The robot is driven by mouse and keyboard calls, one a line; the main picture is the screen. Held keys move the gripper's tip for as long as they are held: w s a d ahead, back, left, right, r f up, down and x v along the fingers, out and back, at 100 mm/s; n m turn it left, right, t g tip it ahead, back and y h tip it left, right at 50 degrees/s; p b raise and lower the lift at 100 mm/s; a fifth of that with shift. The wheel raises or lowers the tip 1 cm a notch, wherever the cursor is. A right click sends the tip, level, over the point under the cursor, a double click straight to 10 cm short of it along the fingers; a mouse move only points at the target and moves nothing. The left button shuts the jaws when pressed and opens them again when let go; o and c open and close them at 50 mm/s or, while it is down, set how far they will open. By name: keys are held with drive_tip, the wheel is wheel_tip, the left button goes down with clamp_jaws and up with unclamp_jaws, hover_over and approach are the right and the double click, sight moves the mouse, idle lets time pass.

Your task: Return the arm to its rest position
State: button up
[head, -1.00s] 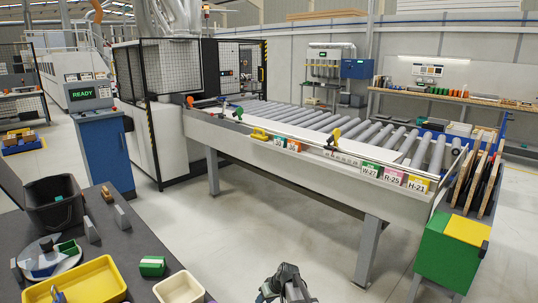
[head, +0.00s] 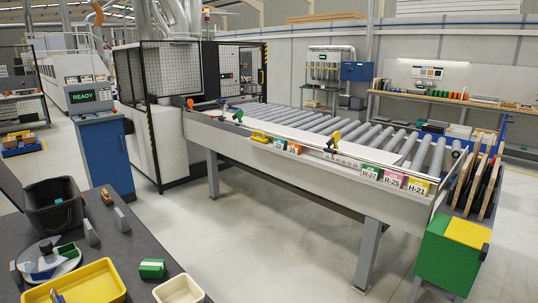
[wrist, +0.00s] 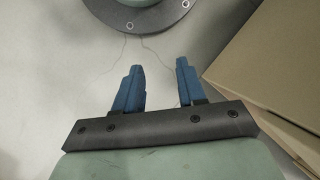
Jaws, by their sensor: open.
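My gripper (wrist: 158,84) shows only in the wrist view. Its two blue fingers stand apart with nothing between them, so it is open and empty. Below the fingers is pale concrete floor (wrist: 60,70) with thin cracks. In the head view no part of my arm or gripper is in the picture.
In the wrist view a cardboard-coloured box (wrist: 270,75) lies right of the fingers and a round bolted grey flange (wrist: 137,18) lies ahead. In the head view are the roller conveyor (head: 300,165), the dark bench (head: 125,240) with bins, and open floor between.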

drive_tip(key=s+d+g, duration=0.1)
drive_tip(key=s+d, duration=0.1)
drive_tip(key=s, duration=0.7)
drive_tip(key=shift+s+r+m+g+h, duration=0.25)
drive_tip(key=shift+s+m+g+h, duration=0.05)
drive_tip(key=shift+m, duration=0.1)
drive_tip(key=shift+d, duration=0.1)
